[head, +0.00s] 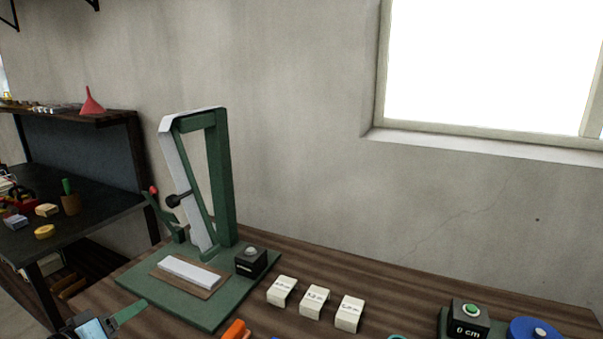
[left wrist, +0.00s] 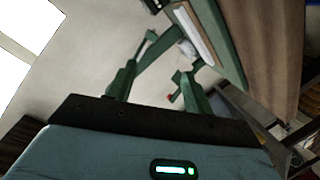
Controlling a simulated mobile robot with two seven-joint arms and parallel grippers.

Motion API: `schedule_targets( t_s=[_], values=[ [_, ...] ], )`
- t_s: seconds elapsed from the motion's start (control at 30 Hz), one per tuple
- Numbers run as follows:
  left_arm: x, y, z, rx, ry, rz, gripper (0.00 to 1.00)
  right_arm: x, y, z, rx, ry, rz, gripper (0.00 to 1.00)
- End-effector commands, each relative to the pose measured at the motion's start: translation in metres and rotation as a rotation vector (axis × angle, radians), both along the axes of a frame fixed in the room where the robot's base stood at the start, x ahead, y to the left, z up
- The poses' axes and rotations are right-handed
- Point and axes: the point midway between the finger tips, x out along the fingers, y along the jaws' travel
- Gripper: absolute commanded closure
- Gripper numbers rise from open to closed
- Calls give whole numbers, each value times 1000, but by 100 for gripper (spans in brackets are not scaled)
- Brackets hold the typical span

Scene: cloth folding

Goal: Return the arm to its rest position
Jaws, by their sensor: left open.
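My left gripper (head: 128,312) shows at the lower left of the head view, with a green finger reaching over the front left of the green base. In the left wrist view its two green fingers (left wrist: 160,75) stand apart with nothing clearly held between them. My right gripper is not in view. No cloth shows in either view.
A green-framed stand (head: 222,180) rises from a green base (head: 205,312) on the wooden table (head: 405,275). Three white blocks (head: 315,300) stand to the right. A darker bench (head: 95,215) is at left.

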Motion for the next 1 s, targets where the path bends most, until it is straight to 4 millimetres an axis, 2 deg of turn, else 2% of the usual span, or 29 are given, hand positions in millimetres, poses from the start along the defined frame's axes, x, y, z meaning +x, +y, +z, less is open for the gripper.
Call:
schedule_targets(
  t_s=[0.03,0.2,0.37,0.5,0.6,0.7,0.8,0.9,1.0],
  values=[
    [-14,-11,-27,27,29,-3,48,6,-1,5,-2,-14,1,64],
    [-73,-46,-112,160,115,-22,48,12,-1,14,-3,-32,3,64],
    [-145,-82,-178,291,194,-52,48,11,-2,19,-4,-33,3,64],
    [-219,-115,-221,411,263,-89,48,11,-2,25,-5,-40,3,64],
    [-270,-136,-240,493,307,-119,48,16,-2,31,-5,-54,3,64],
    [-313,-153,-251,564,344,-146,48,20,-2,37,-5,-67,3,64],
    [-344,-165,-257,617,370,-170,48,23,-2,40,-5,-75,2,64],
    [-361,-172,-259,651,386,-184,48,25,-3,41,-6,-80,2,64],
    [-369,-174,-260,666,391,-191,48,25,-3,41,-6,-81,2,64]
  ],
)
